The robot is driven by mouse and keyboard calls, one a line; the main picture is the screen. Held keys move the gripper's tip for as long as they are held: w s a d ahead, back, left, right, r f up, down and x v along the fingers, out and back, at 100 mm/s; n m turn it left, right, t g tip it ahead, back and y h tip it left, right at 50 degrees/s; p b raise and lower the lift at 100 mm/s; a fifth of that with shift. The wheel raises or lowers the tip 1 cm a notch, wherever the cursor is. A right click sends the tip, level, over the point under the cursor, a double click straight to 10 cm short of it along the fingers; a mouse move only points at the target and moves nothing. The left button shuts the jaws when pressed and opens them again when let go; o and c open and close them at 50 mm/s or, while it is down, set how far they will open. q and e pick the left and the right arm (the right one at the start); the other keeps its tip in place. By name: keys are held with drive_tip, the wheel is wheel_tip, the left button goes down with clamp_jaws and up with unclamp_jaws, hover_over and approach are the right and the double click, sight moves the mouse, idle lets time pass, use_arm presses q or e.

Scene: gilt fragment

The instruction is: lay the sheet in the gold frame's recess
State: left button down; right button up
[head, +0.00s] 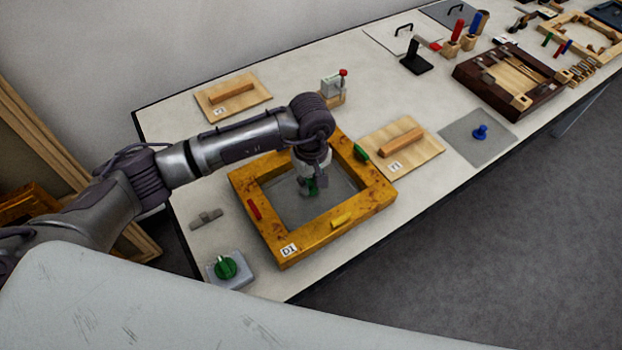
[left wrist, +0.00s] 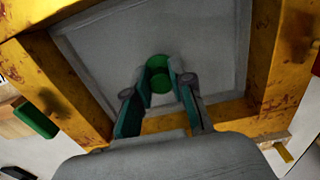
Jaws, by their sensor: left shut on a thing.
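The gold frame (head: 330,236), labelled D1, lies on the white table, with red (head: 254,209), yellow (head: 341,220) and green (head: 361,152) tabs on its sides. The grey sheet (head: 280,205) is inside the frame's opening; it also shows in the left wrist view (left wrist: 205,35). My left gripper (head: 309,188) points down over the opening and is shut on the sheet's green knob (left wrist: 158,66). The sheet's edges run close inside the frame's inner sides. I cannot tell whether it rests fully on the recess floor. My right gripper is not in view.
A grey block with a green knob (head: 226,268) and a small grey piece (head: 206,219) stand left of the frame. Wooden boards with handles lie behind (head: 234,98) and right (head: 400,145). A grey plate with a blue knob (head: 480,132) lies farther right.

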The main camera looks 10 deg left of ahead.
sight(311, 183)
use_arm(q)
drive_tip(key=c, duration=1.5)
unclamp_jaws()
drive_tip(key=shift+f, duration=0.15)
drive_tip(key=o, duration=0.5)
drive_tip(key=shift+r, duration=0.25)
drive_tip(key=shift+w+r, duration=0.1)
drive_tip(key=shift+r, duration=0.25)
wheel_tip(311, 183, up, 11)
drive_tip(key=b, duration=0.3)
drive_tip(key=shift+b, duration=0.4)
